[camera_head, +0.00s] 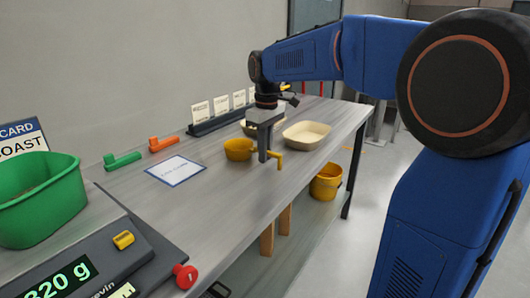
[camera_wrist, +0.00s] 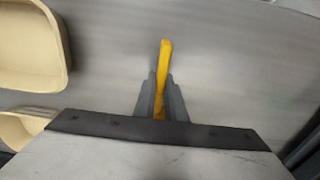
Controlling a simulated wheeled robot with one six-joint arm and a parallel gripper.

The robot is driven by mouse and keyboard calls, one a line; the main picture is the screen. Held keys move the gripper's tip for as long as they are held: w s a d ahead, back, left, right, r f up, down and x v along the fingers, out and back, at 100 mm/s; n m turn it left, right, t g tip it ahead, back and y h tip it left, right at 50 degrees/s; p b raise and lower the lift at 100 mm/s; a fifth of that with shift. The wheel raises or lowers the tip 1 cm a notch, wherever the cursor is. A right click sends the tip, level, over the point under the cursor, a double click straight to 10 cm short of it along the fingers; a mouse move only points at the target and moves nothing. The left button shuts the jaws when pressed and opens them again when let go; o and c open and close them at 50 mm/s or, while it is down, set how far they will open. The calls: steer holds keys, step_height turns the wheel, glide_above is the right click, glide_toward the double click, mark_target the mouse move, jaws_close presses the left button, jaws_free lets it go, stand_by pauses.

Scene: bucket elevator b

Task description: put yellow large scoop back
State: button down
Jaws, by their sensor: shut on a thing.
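The yellow large scoop (camera_head: 237,149) is over the grey workbench, low at its surface; I cannot tell whether it touches. Its bowl shows left of my gripper (camera_head: 268,156) and its handle end sticks out to the right. My gripper points down and is shut on the scoop's handle. In the wrist view the yellow handle (camera_wrist: 164,55) runs between the two grey fingers of my gripper (camera_wrist: 160,88); the bowl is hidden there.
Cream trays (camera_head: 306,134) stand beyond my gripper. A green scoop (camera_head: 122,161) and an orange scoop (camera_head: 161,144) lie near the wall, by a blue-edged card (camera_head: 175,170). A card rack (camera_head: 222,117) stands behind. A green tub (camera_head: 35,198) sits on the scale. A yellow bucket (camera_head: 326,183) is below.

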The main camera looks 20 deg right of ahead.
steer(key=shift+f, duration=0.1)
steer(key=c, duration=1.8)
jaws_free()
steer(key=r, duration=1.2)
steer(key=shift+s+d+r, duration=0.1)
steer(key=shift+s, duration=0.1)
steer(key=shift+s+d+f+m+t, duration=0.75)
steer(key=shift+s+f+m, duration=0.45)
steer(key=shift+s+f, duration=3.2)
steer(key=shift+s+d+f+m+t, duration=0.7)
steer(key=shift+s+f+m, duration=0.5)
steer(key=shift+s+f, duration=3.15)
steer(key=shift+s+d+f+m+t, duration=0.95)
steer(key=shift+s+f, duration=1.8)
steer(key=shift+s, duration=3.25)
steer(key=shift+a+m, duration=0.25)
steer(key=shift+a, duration=0.05)
